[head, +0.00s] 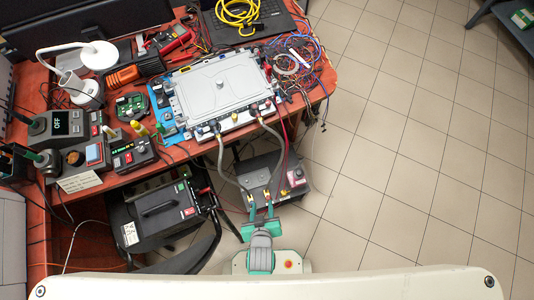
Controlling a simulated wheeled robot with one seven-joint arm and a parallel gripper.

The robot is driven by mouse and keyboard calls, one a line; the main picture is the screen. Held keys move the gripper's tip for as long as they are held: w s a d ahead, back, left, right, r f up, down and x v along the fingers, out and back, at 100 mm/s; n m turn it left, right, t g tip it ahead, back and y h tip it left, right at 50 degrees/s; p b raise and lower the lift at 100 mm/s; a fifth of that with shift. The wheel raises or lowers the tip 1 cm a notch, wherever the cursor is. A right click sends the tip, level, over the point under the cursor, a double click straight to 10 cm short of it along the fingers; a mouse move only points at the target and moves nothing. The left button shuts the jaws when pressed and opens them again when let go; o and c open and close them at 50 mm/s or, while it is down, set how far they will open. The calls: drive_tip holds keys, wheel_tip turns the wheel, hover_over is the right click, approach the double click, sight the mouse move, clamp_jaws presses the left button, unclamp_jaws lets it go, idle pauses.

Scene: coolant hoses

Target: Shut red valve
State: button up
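My gripper (261,210) is at the lower middle of the head view, with two teal fingers apart and nothing seen between them. Its tips are at the near edge of a dark box (295,184) on the floor. Two grey hoses run from the grey case on the table down to this box: a left hose (221,160) and a right hose (285,150). Small yellow fittings (266,194) show on the box near the fingertips. I cannot clearly pick out a red valve or its handle position; a small red patch shows on the box's right side.
The red-brown table (105,180) holds the grey case (222,87), a white lamp (98,55), several instruments and tangled wires (298,65). Another black box (158,208) with a handle stands left of my gripper. The tiled floor (400,170) to the right is clear.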

drive_tip(key=w+f+n+g, duration=0.2)
drive_tip(key=w+f+g, duration=0.2)
drive_tip(key=f, duration=0.5)
drive_tip(key=n+g, duration=0.2)
drive_tip(key=g, duration=0.3)
hover_over(268, 197)
wheel_tip(268, 197, down, 5)
wheel_tip(268, 197, down, 10)
drive_tip(key=shift+s+r, duration=0.1)
drive_tip(key=shift+d+f, duration=0.1)
drive_tip(key=shift+f, duration=0.4)
clamp_jaws()
